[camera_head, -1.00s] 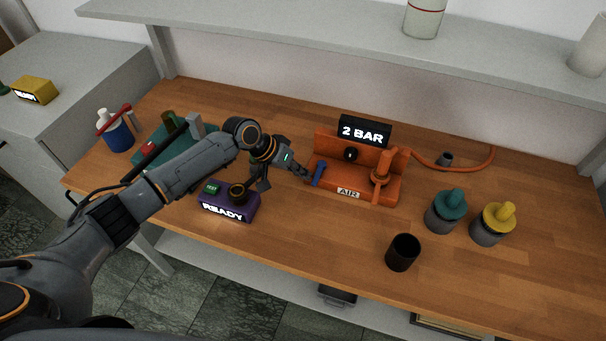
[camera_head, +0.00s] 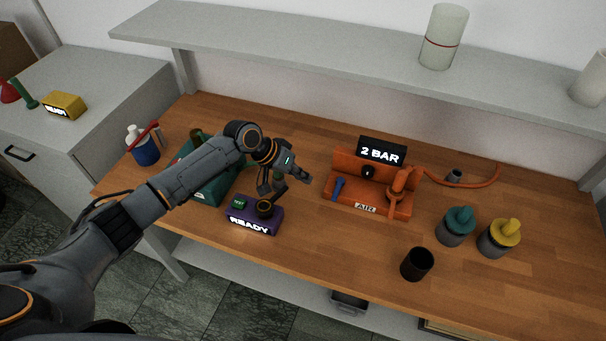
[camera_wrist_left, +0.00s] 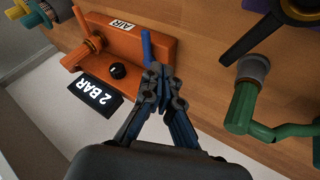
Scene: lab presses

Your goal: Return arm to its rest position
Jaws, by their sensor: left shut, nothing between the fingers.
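My left arm reaches in from the left over the wooden bench. Its gripper (camera_head: 291,183) is above the bench between the purple READY box (camera_head: 252,218) and the orange AIR unit (camera_head: 345,204). In the left wrist view the gripper's fingers (camera_wrist_left: 163,75) are closed together with nothing between them. The AIR unit's blue lever (camera_head: 338,188) stands up at its left end, apart from the fingers in the head view. In the wrist view the lever (camera_wrist_left: 147,47) appears just beyond the fingertips. The unit's display (camera_head: 381,152) reads 2 BAR. My right gripper is not in view.
A teal device (camera_head: 208,190) sits partly behind my left arm. A black cup (camera_head: 416,264), a teal-topped jar (camera_head: 456,227) and a yellow-topped jar (camera_head: 499,238) stand at right. A grey shelf (camera_head: 300,55) runs above.

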